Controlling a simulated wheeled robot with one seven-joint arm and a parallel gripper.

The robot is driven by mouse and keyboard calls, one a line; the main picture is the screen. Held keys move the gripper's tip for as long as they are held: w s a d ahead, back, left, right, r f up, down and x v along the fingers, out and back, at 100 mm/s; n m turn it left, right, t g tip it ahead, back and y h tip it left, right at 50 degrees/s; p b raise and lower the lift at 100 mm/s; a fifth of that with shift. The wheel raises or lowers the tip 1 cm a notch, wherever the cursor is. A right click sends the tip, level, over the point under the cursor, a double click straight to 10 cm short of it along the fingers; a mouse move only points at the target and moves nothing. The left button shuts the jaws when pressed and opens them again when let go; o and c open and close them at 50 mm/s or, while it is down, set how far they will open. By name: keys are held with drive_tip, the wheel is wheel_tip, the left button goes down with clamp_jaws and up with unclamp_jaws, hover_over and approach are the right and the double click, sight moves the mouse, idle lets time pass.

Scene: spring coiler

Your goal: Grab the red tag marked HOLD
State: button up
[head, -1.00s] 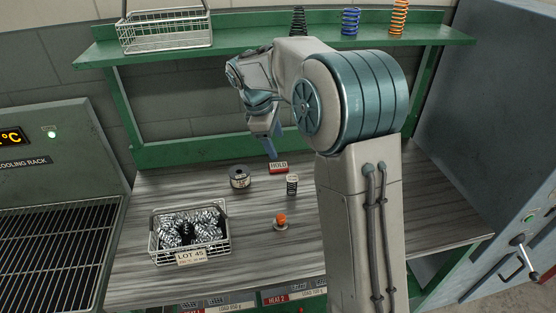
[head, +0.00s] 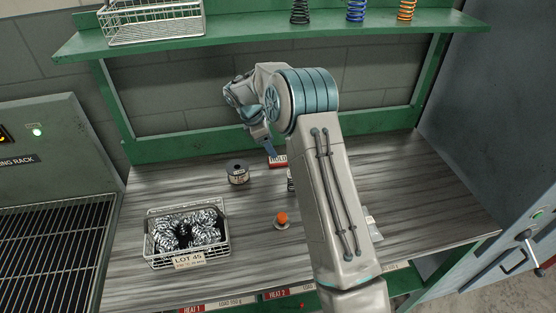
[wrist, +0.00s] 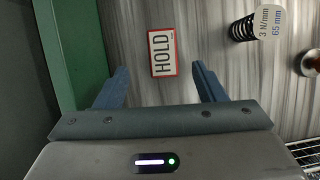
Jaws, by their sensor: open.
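The red tag (wrist: 163,53) has a white face with the word HOLD and lies on the bench top (wrist: 205,50). In the head view the tag (head: 278,161) is near the back of the bench, partly covered by my arm. My gripper (wrist: 160,78) is open and empty in the wrist view, its two blue fingers spread on either side below the tag, which appears between and beyond their tips. In the head view my gripper (head: 270,150) is just above and beside the tag; the gap to it is hard to judge.
A dark spring (wrist: 243,28) with a label stands right of the tag. A wire basket (head: 187,240) of springs marked LOT 45 and an orange-topped piece (head: 282,218) are nearer the front. The green back frame (wrist: 60,50) is close by.

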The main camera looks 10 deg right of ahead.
sight(277, 159)
drive_tip(key=shift+a+p+x, duration=0.15)
drive_tip(key=shift+p+x, duration=0.25)
drive_tip(key=shift+x, duration=1.1)
drive_tip(key=shift+a+p+x, duration=0.1)
drive_tip(key=shift+p+x, duration=0.25)
drive_tip(key=shift+x, duration=1.15)
drive_tip(key=shift+s+f, duration=0.1)
drive_tip(key=shift+s, duration=0.1)
drive_tip(key=c, duration=1.1)
